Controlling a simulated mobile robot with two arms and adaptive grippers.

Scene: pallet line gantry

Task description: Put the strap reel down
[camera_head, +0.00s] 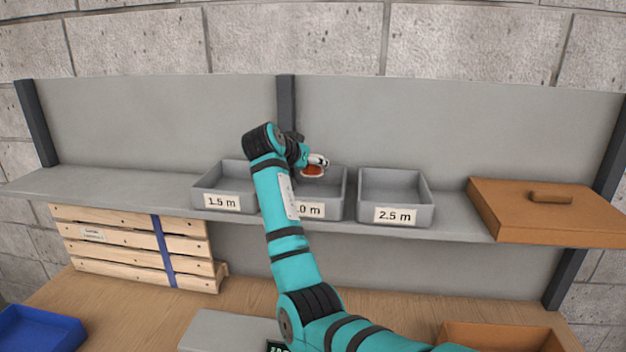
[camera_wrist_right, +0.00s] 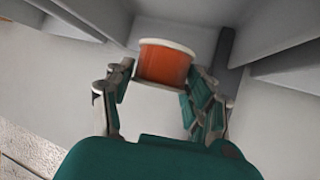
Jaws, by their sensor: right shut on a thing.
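The strap reel (camera_wrist_right: 163,65) is orange with pale flanges. In the right wrist view it sits between the fingers of my right gripper (camera_wrist_right: 160,88), which is shut on it. In the head view the reel (camera_head: 312,171) shows at the end of my right arm, over the middle grey bin (camera_head: 335,190) on the shelf. The arm hides part of that bin and its label, which reads "…0 m". Whether the reel touches the bin cannot be told. My left gripper is not in view.
Grey bins labelled 1.5 m (camera_head: 222,202) and 2.5 m (camera_head: 396,215) flank the middle one and look empty. A brown lid (camera_head: 510,222) lies at the shelf's right. Below are strapped wooden slats (camera_head: 125,250), a blue tray (camera_head: 40,330) and an orange-brown box (camera_head: 495,335).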

